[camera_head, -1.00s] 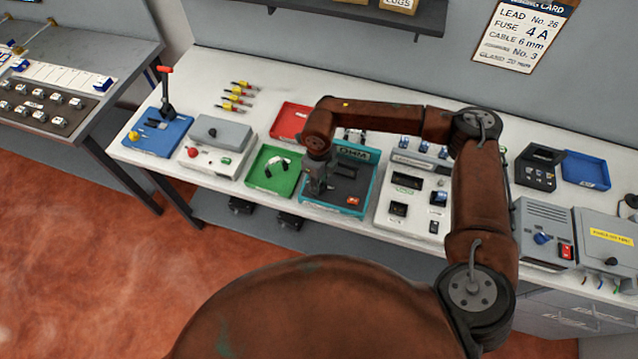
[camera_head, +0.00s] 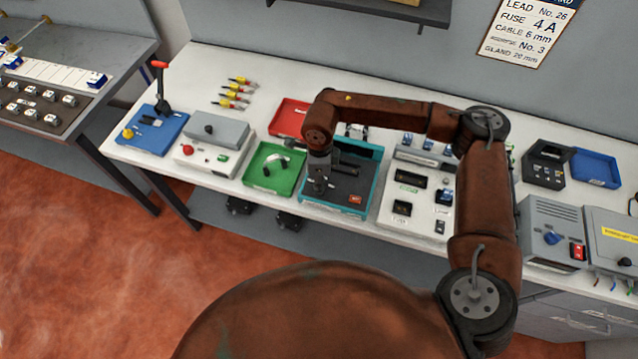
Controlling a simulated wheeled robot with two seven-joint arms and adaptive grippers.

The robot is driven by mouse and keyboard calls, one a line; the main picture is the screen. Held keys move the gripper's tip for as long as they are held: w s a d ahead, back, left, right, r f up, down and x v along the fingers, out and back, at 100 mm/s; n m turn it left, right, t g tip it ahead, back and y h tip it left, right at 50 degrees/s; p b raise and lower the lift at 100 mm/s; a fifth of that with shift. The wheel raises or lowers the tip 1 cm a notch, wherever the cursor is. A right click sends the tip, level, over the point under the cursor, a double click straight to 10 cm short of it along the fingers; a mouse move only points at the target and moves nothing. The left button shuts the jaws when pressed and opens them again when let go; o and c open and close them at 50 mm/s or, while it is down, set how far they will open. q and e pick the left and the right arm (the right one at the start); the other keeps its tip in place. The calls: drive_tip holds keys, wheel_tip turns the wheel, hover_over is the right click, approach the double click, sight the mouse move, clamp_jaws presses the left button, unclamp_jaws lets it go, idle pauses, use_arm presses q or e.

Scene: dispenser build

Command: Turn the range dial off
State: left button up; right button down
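A teal-rimmed case (camera_head: 333,210) with a dark face and a small orange-red part (camera_head: 355,199) sits on the white bench. My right gripper (camera_head: 321,188) points down over the left part of that dark face. It is small and dark against the face, so I cannot tell its finger opening or whether it touches. I cannot make out a range dial on the case; the gripper and arm cover part of it. A blue knob (camera_head: 552,238) shows on a grey box at the right, apart from the gripper. My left gripper is not in view.
A green tray (camera_head: 262,183) is close left of the teal case, and a red tray (camera_head: 290,118) is behind. A white panel with modules (camera_head: 412,212) stands close right. A grey box with a red button (camera_head: 192,150) and a red-handled lever (camera_head: 161,80) are farther left.

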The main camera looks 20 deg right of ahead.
drive_tip(key=n+b, duration=0.2)
drive_tip(key=n, duration=0.1)
drive_tip(key=shift+f+n, duration=0.15)
drive_tip(key=shift+n, duration=0.15)
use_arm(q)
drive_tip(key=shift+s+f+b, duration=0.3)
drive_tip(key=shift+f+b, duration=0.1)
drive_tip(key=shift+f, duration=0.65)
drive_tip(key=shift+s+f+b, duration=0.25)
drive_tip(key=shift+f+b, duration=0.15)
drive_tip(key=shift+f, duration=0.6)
use_arm(e)
drive_tip(key=shift+n, duration=1.2)
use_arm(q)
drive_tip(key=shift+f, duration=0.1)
use_arm(e)
drive_tip(key=c, duration=1.6)
unclamp_jaws()
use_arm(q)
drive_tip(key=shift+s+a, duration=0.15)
use_arm(e)
drive_tip(key=shift+r, duration=0.2)
wheel_tip(320, 180, up, 12)
